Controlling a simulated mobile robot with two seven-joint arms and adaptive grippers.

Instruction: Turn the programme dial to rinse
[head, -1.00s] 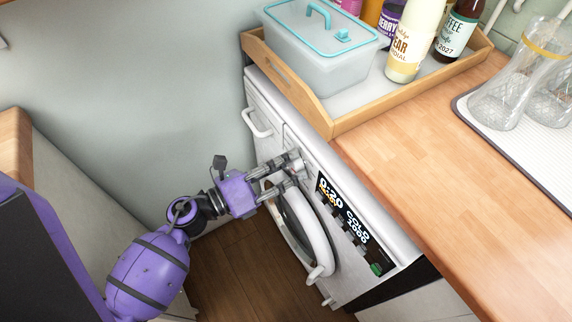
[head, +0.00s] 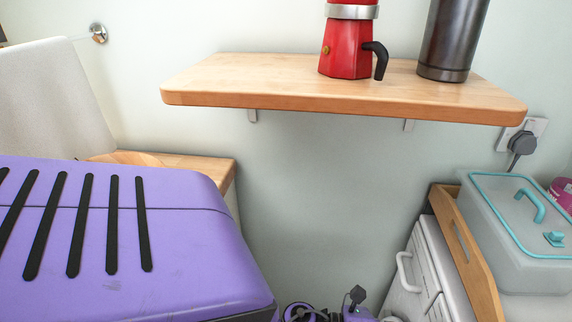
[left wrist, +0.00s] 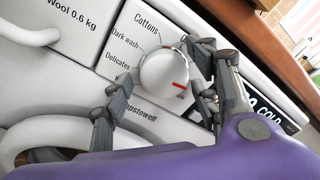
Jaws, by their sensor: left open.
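The programme dial (left wrist: 163,74) is a round silver-white knob in the left wrist view, with a red mark on its lower right side. Labels for Cottons, Dark wash and Delicates show around its left and top; no rinse label is readable. My left gripper (left wrist: 158,66) is open, with grey fingers on either side of the dial; I cannot tell whether they touch it. In the head view only part of the white washing machine (head: 428,265) shows at the lower right, and the dial is out of frame. My right gripper is not in view.
A wooden shelf (head: 250,83) on the wall holds a red moka pot (head: 346,50) and a dark flask (head: 450,40). A wooden tray (head: 470,262) with a clear lidded box (head: 520,245) stands above the machine. A display (left wrist: 262,108) lies right of the dial.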

